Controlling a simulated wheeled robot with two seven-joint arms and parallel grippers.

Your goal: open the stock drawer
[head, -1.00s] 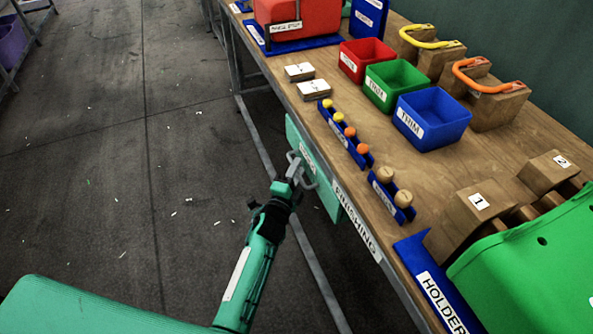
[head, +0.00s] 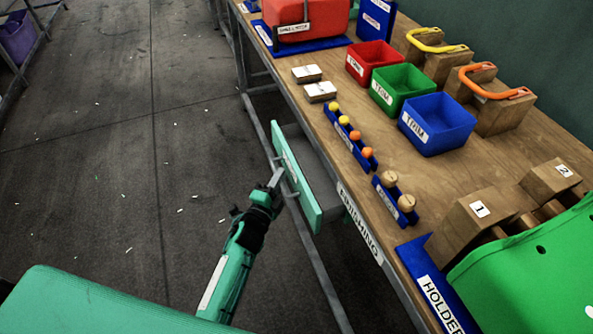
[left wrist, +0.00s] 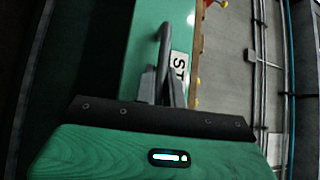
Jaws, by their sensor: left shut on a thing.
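The stock drawer (head: 297,180) is a teal-green fronted drawer under the front edge of the workbench. Its front stands out from the bench, with part of its grey inside (head: 316,168) showing behind it. My left gripper (head: 277,178) is shut on the drawer's grey handle on the outer face of the front. In the left wrist view the fingers (left wrist: 163,86) close around the handle (left wrist: 164,45), beside a label reading "ST" (left wrist: 180,70). The rest of that label is hidden. My right gripper is not in view.
The wooden bench top carries red (head: 371,60), green (head: 402,88) and blue (head: 437,122) bins, blue holders with knobs (head: 350,138), and wooden blocks with handles. A grey bench rail (head: 318,265) runs below the drawer.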

